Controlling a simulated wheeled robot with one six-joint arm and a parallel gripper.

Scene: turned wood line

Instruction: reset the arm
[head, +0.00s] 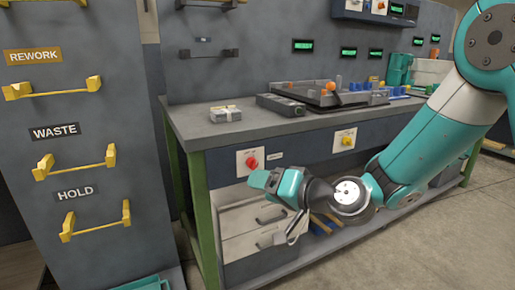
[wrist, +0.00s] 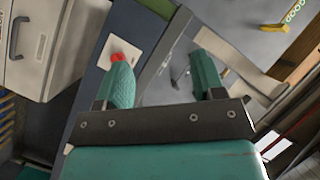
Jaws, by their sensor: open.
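My arm (head: 436,133) is teal and grey and reaches down from the upper right of the head view, bent low in front of the workbench. My gripper (head: 270,182) is in front of the bench's lower front, left of the wrist joint. In the wrist view my gripper (wrist: 162,78) has its two teal fingers apart, with nothing held between them. The red knob (head: 252,162) on a white plate is just above the gripper in the head view; it also shows beside the left finger in the wrist view (wrist: 120,59).
The workbench (head: 189,126) has green legs and carries a dark tray (head: 325,98) with orange and blue parts. White drawers (head: 238,220) are below it, near the gripper. A grey cabinet (head: 85,95) with yellow handles stands left. Floor shows at the lower right (head: 430,250).

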